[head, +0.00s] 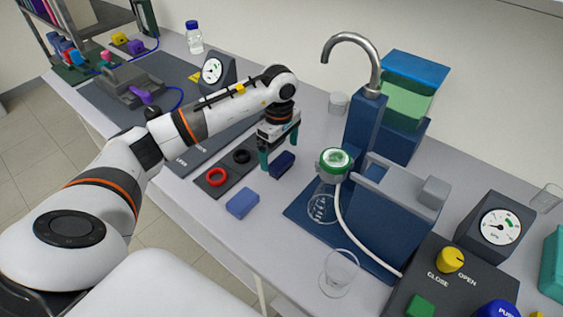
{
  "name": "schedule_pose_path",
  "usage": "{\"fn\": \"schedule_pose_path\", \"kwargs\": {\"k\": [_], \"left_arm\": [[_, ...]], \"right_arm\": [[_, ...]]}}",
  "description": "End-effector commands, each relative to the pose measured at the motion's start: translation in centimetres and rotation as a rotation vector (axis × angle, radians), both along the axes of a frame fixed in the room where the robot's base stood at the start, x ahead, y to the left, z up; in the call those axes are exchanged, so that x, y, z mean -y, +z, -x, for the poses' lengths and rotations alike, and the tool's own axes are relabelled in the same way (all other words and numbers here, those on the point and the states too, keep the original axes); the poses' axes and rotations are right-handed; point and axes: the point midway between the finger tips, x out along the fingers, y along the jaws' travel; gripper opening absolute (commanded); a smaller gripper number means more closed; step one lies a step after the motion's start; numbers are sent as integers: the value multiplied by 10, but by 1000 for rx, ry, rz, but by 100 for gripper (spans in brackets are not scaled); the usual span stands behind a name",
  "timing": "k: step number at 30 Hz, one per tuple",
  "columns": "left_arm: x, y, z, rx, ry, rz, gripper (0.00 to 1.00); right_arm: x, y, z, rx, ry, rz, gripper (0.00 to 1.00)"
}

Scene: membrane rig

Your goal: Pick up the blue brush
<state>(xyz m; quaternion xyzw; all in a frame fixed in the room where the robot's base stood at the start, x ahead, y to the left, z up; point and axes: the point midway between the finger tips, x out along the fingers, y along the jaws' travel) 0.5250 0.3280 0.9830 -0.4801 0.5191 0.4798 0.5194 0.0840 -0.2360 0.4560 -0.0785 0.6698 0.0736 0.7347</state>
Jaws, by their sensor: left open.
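My left gripper (279,155) points down with its teal fingers apart. A small dark blue block-like thing (283,164) lies on the bench right at the fingertips, apparently below or between them; contact cannot be told. It may be the blue brush, but no bristles can be made out. A lighter blue block (242,203) lies in the open nearer the bench's front edge, left of and below the gripper in the picture. My right gripper is not in view.
A dark mat with a red ring (216,177) and a black ring (241,156) lies left of the gripper. The blue tap rig (363,130), a flask (321,205) with a green-topped funnel, and a clear beaker (338,272) stand to the right.

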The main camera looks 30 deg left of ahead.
Motion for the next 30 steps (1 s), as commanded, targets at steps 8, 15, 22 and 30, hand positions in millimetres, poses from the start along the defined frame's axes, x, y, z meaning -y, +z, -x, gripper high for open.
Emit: {"fn": "schedule_pose_path", "kwargs": {"k": [8, 15, 22, 30], "left_arm": [[5, -39, -3, -5, 1, 2, 100], [4, -48, -4, 0, 0, 0, 100], [4, -47, -4, -1, 0, 0, 77], [4, -47, -4, 0, 0, 0, 52]], "right_arm": [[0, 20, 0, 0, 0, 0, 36], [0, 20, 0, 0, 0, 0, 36], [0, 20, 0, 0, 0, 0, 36], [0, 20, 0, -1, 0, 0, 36]]}}
